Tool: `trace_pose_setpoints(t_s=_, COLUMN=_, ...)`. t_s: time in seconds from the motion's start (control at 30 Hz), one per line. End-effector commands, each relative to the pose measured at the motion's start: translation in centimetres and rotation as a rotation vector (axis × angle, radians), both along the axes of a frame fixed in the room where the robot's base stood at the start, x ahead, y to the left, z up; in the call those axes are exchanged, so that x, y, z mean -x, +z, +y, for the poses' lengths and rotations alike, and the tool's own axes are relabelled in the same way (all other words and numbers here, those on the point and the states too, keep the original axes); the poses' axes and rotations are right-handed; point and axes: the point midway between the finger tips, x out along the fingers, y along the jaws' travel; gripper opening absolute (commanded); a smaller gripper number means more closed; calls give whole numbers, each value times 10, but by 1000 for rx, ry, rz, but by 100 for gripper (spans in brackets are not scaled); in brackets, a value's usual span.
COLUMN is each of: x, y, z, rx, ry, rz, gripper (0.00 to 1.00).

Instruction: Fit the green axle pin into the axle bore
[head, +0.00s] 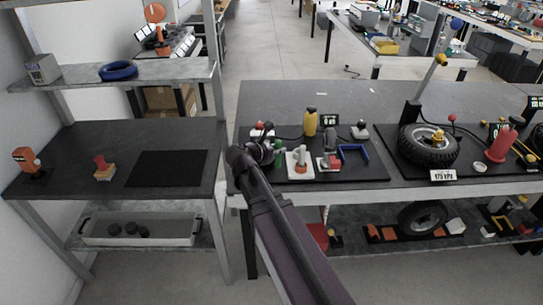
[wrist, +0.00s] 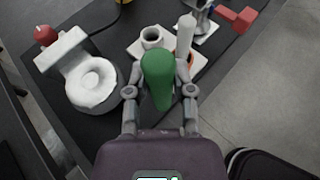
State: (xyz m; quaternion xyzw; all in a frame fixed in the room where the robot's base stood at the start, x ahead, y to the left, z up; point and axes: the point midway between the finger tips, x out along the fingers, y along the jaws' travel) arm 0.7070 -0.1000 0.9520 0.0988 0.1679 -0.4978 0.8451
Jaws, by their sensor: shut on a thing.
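The green axle pin (wrist: 158,78) is held upright-looking between the two fingers of my gripper (wrist: 160,90) in the wrist view. The fingers are shut on it. Just beyond it, a white plate (wrist: 133,50) carries a short white ring with a dark round opening (wrist: 152,36) and a tall white post (wrist: 186,32). The pin overlaps the plate in the picture, and I cannot tell whether it touches it. In the head view my gripper (head: 266,152) is at the front left of the right bench, beside the white plate (head: 293,172). I cannot tell which opening is the axle bore.
A white part with a round hub (wrist: 92,80) lies left of the pin, with a red knob (wrist: 45,34) behind it. A yellow bottle (head: 309,122), a blue bracket (head: 354,153) and a tyre (head: 428,147) stand on the bench. The left bench has a clear dark mat (head: 167,168).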

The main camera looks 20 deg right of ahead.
Motion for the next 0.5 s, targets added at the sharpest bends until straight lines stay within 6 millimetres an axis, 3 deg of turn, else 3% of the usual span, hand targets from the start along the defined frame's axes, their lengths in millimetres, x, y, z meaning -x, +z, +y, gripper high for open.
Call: trace_pose_setpoints(t_s=0.5, x=-91, y=40, z=14, rx=4, ry=8, rz=-1, gripper=0)
